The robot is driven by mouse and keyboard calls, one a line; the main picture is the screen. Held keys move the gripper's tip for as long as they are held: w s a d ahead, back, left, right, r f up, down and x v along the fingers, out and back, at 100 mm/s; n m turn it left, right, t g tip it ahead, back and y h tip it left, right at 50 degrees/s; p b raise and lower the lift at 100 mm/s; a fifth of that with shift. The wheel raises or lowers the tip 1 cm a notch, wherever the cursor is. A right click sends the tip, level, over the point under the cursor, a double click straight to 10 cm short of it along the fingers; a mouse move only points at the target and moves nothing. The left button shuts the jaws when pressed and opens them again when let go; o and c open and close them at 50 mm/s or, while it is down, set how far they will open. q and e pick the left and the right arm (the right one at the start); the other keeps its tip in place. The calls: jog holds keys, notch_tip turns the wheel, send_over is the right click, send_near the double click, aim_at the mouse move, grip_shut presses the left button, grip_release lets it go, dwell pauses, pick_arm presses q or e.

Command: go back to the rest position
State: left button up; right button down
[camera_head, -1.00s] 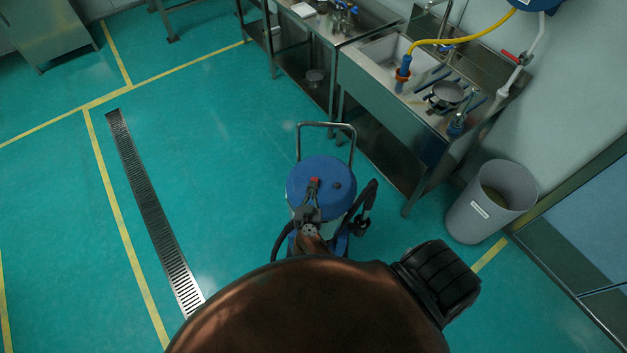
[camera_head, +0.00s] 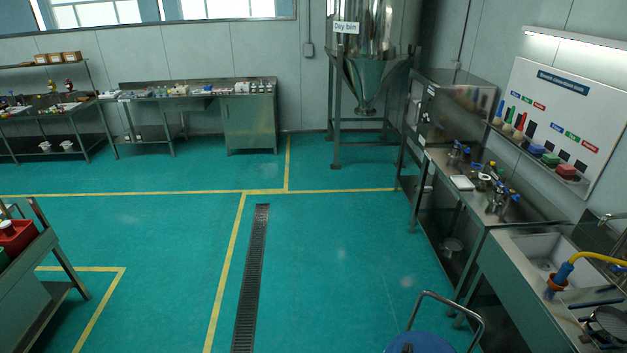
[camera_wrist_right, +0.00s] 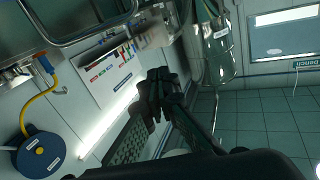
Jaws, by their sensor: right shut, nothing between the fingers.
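My right gripper (camera_wrist_right: 160,88) shows in the right wrist view, with its dark fingers drawn together and nothing between them. It is in the air, and the wrist view is strongly tilted. Neither gripper nor arm shows in the head view. My left gripper is not in any view.
The green floor with its drain grate (camera_head: 251,280) is open in the middle. A blue-topped vacuum (camera_head: 421,342) stands at the bottom edge. A sink bench (camera_head: 520,290) and steel table (camera_head: 520,212) line the right; the day bin (camera_head: 376,40) stands behind.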

jog(key=a+r+n+t+y, duration=0.2)
jog(key=a+r+n+y, duration=0.3)
jog(key=a+y, duration=0.15)
jog(key=s+a+f+n+g+y, duration=0.3)
jog(key=s+a+n+g+y, duration=0.1)
jog(key=s+n+g+y, duration=0.15)
jog(key=s+d+f+m+g+h, duration=0.25)
jog(key=s+d+g, duration=0.35)
jog(key=s, duration=0.6)
jog(key=s+d+f+m+g+h, duration=0.2)
jog(key=s+d+f+g+h, duration=0.15)
jog(key=s+d, duration=0.65)
jog(key=s+a+f+g+b, duration=0.1)
jog(key=a+f+b, duration=0.15)
jog(key=f, duration=1.35)
jog(key=s+a+f+b, duration=0.1)
jog(key=f+b, duration=0.2)
jog(key=f, duration=1.3)
jog(key=s+f+g+b, duration=0.1)
jog(key=s+f+b, duration=0.2)
jog(key=s+f, duration=0.7)
jog(key=s+f+y+b, duration=0.1)
jog(key=s+f+b, duration=0.2)
jog(key=s+f, duration=0.8)
notch_tip(320, 180, down, 4)
jog(key=shift+f+n+g, duration=0.25)
jog(key=shift+n+g, duration=0.15)
